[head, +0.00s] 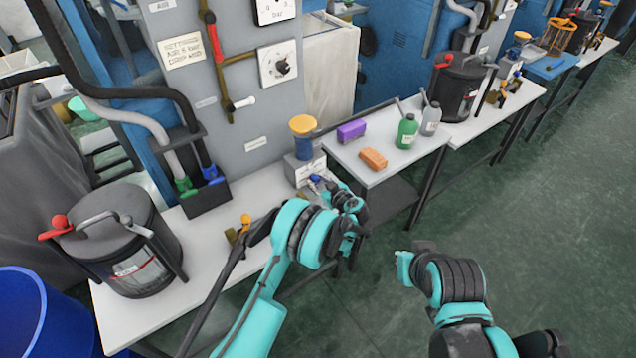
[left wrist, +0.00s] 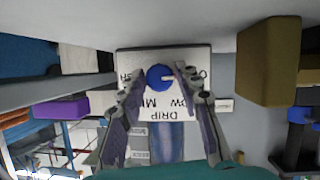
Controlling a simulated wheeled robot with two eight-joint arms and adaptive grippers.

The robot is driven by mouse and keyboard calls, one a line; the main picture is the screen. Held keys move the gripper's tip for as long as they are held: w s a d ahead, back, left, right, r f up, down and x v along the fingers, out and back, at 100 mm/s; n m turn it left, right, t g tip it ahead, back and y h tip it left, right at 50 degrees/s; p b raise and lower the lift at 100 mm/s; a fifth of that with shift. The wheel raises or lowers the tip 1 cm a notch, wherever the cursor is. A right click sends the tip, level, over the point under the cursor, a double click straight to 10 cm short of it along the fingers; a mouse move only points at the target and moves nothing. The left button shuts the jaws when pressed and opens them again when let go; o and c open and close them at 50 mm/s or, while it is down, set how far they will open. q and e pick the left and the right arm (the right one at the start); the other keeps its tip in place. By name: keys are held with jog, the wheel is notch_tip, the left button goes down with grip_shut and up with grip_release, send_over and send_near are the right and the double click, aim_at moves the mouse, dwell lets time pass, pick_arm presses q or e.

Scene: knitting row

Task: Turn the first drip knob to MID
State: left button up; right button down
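The drip knob is a round blue knob (left wrist: 160,77) on a white label plate (left wrist: 138,62) in the left wrist view. The plate's lettering is upside down there: DRIP, with parts of other words around the knob partly hidden by my fingers. A pale pointer on the knob points right in that view, toward a label starting with O. My left gripper (left wrist: 164,95) is open, its fingers on either side of the knob with gaps visible. In the head view my left gripper (head: 328,185) is beside the grey drip box (head: 303,168). My right gripper (head: 404,266) hangs over the floor, its fingers unclear.
A yellow-topped cup (head: 303,137) stands on the drip box. A purple block (head: 351,131), an orange block (head: 373,159) and a green bottle (head: 407,132) are on the table to its right. A dark lidded pot (head: 120,240) stands at left.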

pick_arm(q)
grip_shut()
jog(key=shift+w+d+m+g+y, duration=0.15)
jog(key=shift+m+g+y, duration=0.4)
jog(key=shift+m, duration=0.55)
jog(key=shift+m+g+y, duration=0.35)
jog(key=shift+m+y, duration=0.5)
jog(key=shift+m, duration=0.35)
jog(key=o, duration=0.6)
grip_release()
jog(key=shift+d, duration=0.1)
